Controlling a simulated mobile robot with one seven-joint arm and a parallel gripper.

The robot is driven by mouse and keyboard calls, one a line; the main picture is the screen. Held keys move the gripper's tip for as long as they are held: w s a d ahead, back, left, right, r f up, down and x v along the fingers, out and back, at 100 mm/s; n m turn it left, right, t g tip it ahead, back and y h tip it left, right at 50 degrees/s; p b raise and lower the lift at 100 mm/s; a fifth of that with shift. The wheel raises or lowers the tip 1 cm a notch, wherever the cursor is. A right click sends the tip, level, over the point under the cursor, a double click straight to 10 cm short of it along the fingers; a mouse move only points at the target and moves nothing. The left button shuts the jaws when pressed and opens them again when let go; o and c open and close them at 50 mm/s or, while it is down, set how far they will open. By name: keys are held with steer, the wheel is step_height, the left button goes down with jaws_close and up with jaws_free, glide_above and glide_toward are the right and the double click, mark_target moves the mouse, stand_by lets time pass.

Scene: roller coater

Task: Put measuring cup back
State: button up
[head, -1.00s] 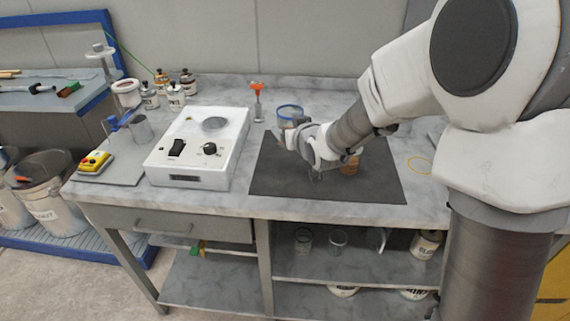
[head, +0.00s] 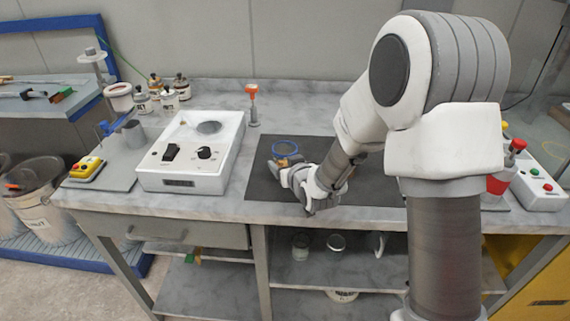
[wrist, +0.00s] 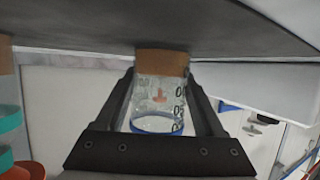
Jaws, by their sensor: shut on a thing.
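The measuring cup (head: 286,149) is a clear cup with a blue rim, at the left part of the dark mat (head: 375,187) on the bench. In the wrist view the cup (wrist: 157,98) shows printed graduations, the blue rim at the bottom of the picture and a brown band at the top, close to a dark surface. My gripper (head: 285,166) is shut on the cup, with one finger on each side; the gripper also shows in the wrist view (wrist: 160,85). I cannot tell whether the cup's base touches the mat.
A white device with knobs (head: 191,151) stands left of the mat. An orange-topped stand (head: 253,105) is behind. Several small bottles (head: 165,95) stand back left. A red-buttoned box (head: 540,186) is at right. Glassware (head: 336,243) sits on the shelf below.

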steer(key=shift+f, duration=0.1)
steer(key=o, duration=1.5)
steer(key=shift+o, duration=0.2)
